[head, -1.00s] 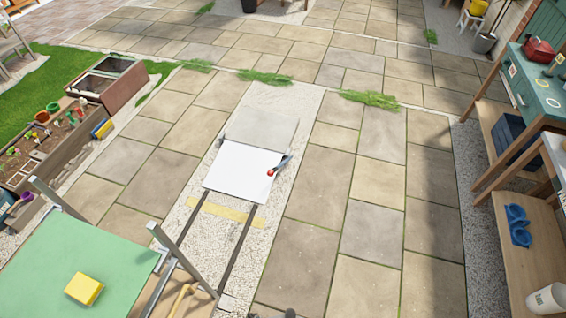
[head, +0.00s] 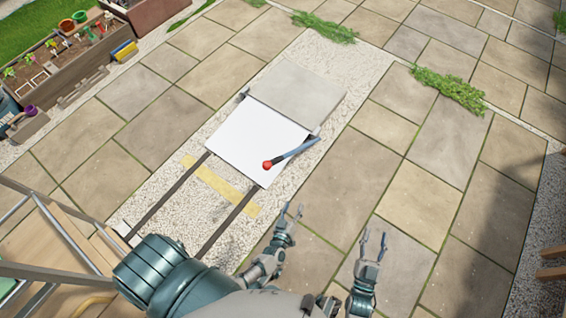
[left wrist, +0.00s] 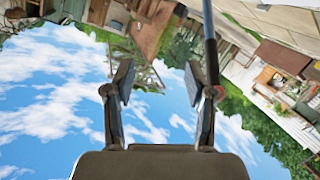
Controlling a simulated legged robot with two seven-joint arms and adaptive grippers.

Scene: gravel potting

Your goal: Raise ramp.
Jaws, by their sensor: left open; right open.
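The ramp lies on a gravel strip in the head view, with a white panel (head: 254,140) in front and a grey slab (head: 297,90) behind it. Both look flat. A blue-grey lever (head: 292,151) with a red knob (head: 267,165) lies across the panel's right edge. My left gripper (head: 292,211) is open and empty, in front of and right of the knob, apart from it in the picture. In the left wrist view its fingers (left wrist: 157,82) are spread against sky. My right gripper (head: 373,243) is open and empty over paving, further right.
Two dark rails (head: 228,222) run from the panel toward me, with a yellow strip (head: 220,186) across the gravel. A wooden table frame (head: 50,245) stands at lower left. A dark rod (left wrist: 209,45) passes beside the left fingers in the wrist view. Paving to the right is clear.

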